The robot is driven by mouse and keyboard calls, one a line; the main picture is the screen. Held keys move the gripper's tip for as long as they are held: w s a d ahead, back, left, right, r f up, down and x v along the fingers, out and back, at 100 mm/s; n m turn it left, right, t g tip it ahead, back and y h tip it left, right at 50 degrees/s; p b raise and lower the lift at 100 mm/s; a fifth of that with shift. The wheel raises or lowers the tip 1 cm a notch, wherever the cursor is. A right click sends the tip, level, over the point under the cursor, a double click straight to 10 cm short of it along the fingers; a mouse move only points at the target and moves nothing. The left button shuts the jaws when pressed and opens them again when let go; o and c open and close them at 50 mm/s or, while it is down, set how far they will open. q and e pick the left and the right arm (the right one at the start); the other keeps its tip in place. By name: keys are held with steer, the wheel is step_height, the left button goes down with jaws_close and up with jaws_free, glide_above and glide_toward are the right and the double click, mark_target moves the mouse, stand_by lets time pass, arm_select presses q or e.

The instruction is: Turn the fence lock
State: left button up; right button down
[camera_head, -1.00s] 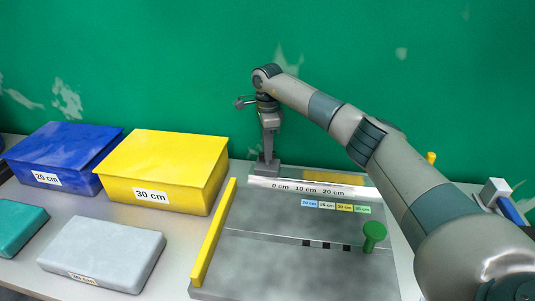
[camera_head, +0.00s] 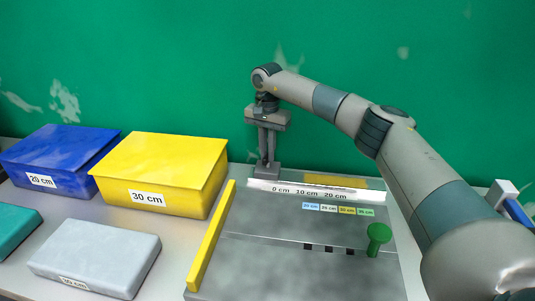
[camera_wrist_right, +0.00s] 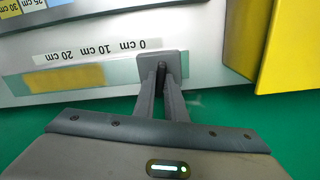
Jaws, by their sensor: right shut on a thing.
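The fence lock appears to be a small dark grey block (camera_head: 266,172) at the 0 cm end of the scale strip, on the board's back left corner. My right gripper (camera_head: 267,158) comes down on it from above, fingers pointing down and shut on its top. In the right wrist view the fingertips (camera_wrist_right: 161,82) meet at a slim dark piece on the grey block (camera_wrist_right: 150,58). The fence seems to be the yellow bar (camera_head: 211,236) along the board's left edge. My left gripper is not in view.
A yellow 30 cm box (camera_head: 160,172) and a blue 20 cm box (camera_head: 62,160) stand left of the board. A grey slab (camera_head: 95,262) lies in front of them. A green knob (camera_head: 379,234) rises from the board's right side. The green wall is close behind.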

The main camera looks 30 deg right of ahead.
steer(key=shift+n, duration=1.2)
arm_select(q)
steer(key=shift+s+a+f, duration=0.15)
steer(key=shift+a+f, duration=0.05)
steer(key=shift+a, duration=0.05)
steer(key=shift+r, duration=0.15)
arm_select(e)
steer(key=shift+n, duration=0.3)
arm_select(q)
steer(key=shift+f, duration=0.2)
arm_select(e)
steer(key=c, duration=1.8)
jaws_free()
steer(key=shift+r, duration=0.1)
